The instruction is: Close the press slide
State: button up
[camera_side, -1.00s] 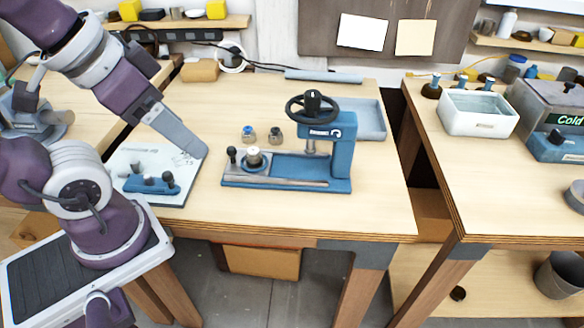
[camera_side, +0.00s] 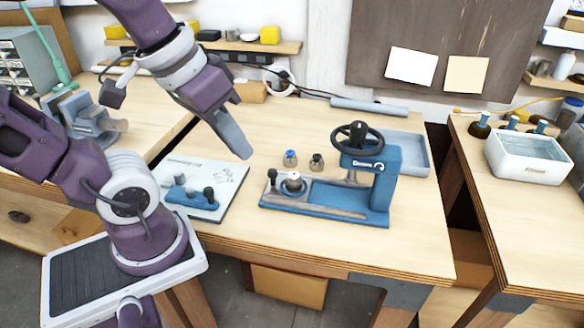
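The blue press (camera_side: 382,185) stands on the wooden table, with a black handwheel (camera_side: 357,139) on top and its ram (camera_side: 352,175) above the bed. The slide, with a round metal holder (camera_side: 293,181) and a black-knobbed handle (camera_side: 272,177), sits at the left end of the bed. The holder is out to the left of the ram, not under it. My gripper (camera_side: 240,150) is in the air, up and left of the handle and apart from it. Its fingers show edge-on as one grey shape, so their opening cannot be told. No held thing is visible.
A white board with a blue fixture (camera_side: 192,197) lies left of the press. Two small sockets, one blue-topped (camera_side: 290,158) and one dark (camera_side: 316,162), stand behind the slide. A grey-blue tray (camera_side: 418,160) is behind the press. The table front is clear.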

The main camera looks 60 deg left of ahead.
jog(key=w+a+n+g, duration=0.1)
jog(key=w+a+n, duration=0.1)
jog(key=n, duration=0.1)
jog(key=w+a+f+n+h, duration=0.1)
jog(key=w+a+n, duration=0.1)
jog(key=a+n, duration=0.1)
jog(key=w+a+f+n+g, duration=0.1)
jog(key=w+a+n, duration=0.1)
jog(key=a+n, duration=0.1)
jog(key=shift+w+g, duration=0.3)
jog(key=shift+w, duration=0.1)
grip_shut()
jog(key=a+f+n+h, duration=0.2)
jog(key=a+f+n, duration=0.2)
jog(key=a+n, duration=0.3)
jog(key=a+f+n+h, duration=0.1)
jog(key=a+f+n, duration=0.4)
jog(key=a, duration=0.4)
jog(key=x, duration=1)
jog(key=shift+w+a, duration=0.1)
jog(key=shift+w, duration=0.25)
jog(key=shift+w+d+r, duration=0.15)
jog(key=shift+w+d, duration=0.2)
jog(key=shift+d, duration=0.25)
jog(key=shift+w+d+r, duration=0.1)
jog(key=shift+w+d, duration=0.25)
jog(key=shift+d, duration=0.2)
jog(key=shift+w+d, duration=0.25)
jog(key=shift+d, duration=0.25)
